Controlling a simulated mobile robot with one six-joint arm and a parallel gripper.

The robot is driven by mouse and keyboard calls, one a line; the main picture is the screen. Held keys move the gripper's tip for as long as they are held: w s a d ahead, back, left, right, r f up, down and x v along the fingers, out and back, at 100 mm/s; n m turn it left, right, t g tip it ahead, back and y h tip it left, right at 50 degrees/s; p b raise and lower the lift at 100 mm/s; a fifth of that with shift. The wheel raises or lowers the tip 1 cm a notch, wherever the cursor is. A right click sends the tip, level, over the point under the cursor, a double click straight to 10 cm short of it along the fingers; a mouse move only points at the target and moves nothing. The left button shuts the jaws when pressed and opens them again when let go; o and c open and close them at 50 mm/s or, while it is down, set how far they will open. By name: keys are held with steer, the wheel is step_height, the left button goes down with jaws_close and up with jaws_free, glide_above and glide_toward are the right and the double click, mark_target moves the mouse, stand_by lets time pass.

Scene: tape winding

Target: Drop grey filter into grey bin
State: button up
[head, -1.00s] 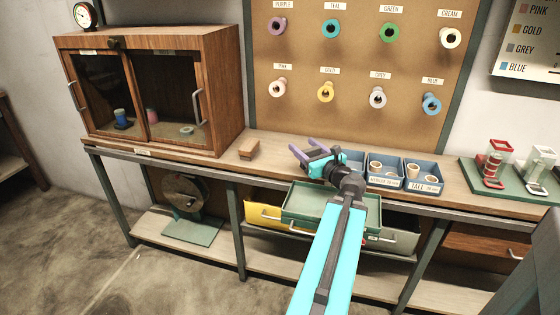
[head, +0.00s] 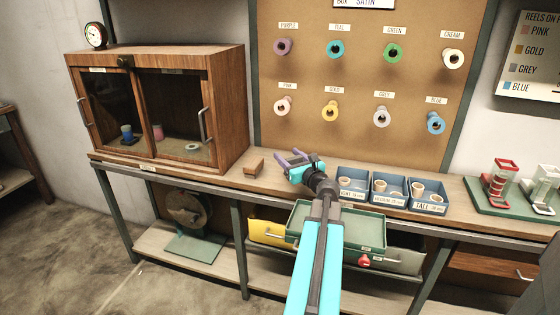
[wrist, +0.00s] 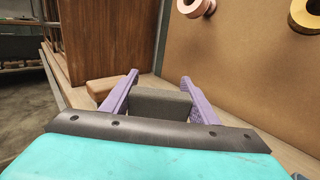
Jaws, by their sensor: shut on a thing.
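My gripper (wrist: 158,92) has purple fingers and is shut on a dark grey block, the grey filter (wrist: 160,104), in the wrist view. In the head view my gripper (head: 291,157) is over the bench, just right of a small brown block; the filter is hard to make out there. The grey bin (head: 405,262) is a pull-out bin under the bench at right, with a bar handle. The green tray and my arm are in front of part of it.
A yellow bin (head: 268,232) is left of the green tray (head: 340,229). The brown block (head: 253,168) lies on the bench. A wooden cabinet (head: 228,110) stands at left. Blue boxes (head: 391,186) with rolls stand right of my gripper. A pegboard (head: 300,65) with reels rises behind.

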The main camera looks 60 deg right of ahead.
steer(key=x, duration=0.3)
steer(key=a+x, duration=0.1)
steer(key=x, duration=0.1)
steer(key=shift+w+d+f, duration=0.1)
steer(key=shift+w+f, duration=0.2)
steer(key=shift+w, duration=0.05)
steer(key=shift+f, duration=1.7)
steer(key=shift+f, duration=0.2)
steer(key=o, duration=1)
steer(key=shift+s+r, duration=0.15)
steer(key=shift+r, duration=0.05)
steer(key=shift+b+v, duration=0.4)
steer(key=shift+v, duration=5.55)
